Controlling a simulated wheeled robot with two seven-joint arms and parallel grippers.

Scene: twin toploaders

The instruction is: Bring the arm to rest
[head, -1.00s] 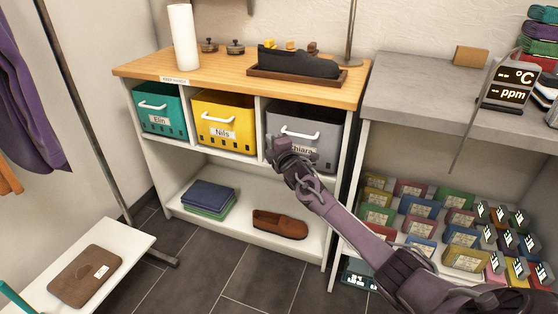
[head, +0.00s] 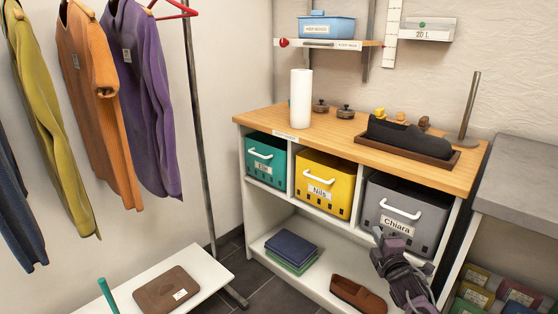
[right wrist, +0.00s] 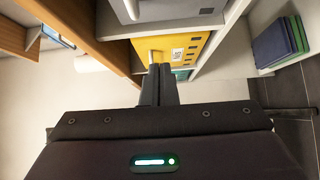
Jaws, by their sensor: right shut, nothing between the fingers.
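My right gripper (head: 380,238) shows in the head view, just in front of the lower part of the grey Chiara bin (head: 408,204). It is shut and empty, and its closed fingers (right wrist: 158,72) show in the right wrist view. In that view the fingers point toward the yellow Nils bin (right wrist: 180,47), with the grey bin (right wrist: 170,8) near the top. I cannot tell whether the gripper touches the shelf unit. My left gripper is not in view.
A wooden-topped shelf unit (head: 258,120) holds the teal Elin bin (head: 266,170), yellow bin (head: 323,195) and grey bin. Folded cloths (head: 291,246) and a brown shoe (head: 357,294) lie below. A grey counter (head: 525,180) stands right; a white bench (head: 210,268) left.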

